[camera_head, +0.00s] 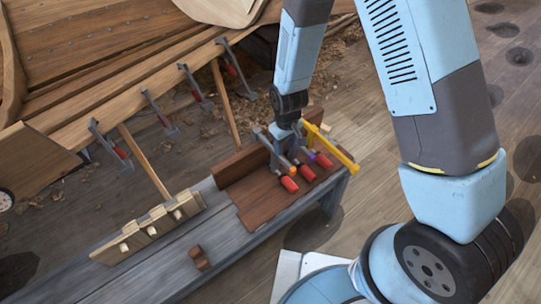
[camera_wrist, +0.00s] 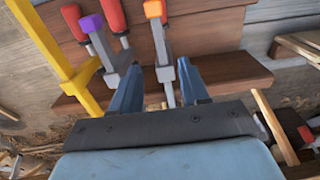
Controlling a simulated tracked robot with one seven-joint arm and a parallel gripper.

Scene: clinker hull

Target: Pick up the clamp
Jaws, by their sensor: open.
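Several clamps with red handles lie side by side on a brown board on the bench. In the wrist view, an orange-tipped clamp (camera_wrist: 161,45) has its grey bar between my open fingers, with space visible on both sides. A purple-tipped clamp (camera_wrist: 103,45) lies just left of it, near my left finger. A yellow clamp (camera_wrist: 48,45) lies farther left. It also shows in the head view (camera_head: 335,150). My gripper (camera_wrist: 158,70) is open and empty, directly over the clamps. In the head view, my gripper (camera_head: 284,133) is partly hidden among them.
The grey bench (camera_head: 165,250) also holds a pale wooden piece with pegs (camera_head: 150,228) and a small brown block (camera_head: 199,258). A wooden hull (camera_head: 110,50) with clamps hanging along its edge stands behind. The plank floor right of the bench is mostly clear.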

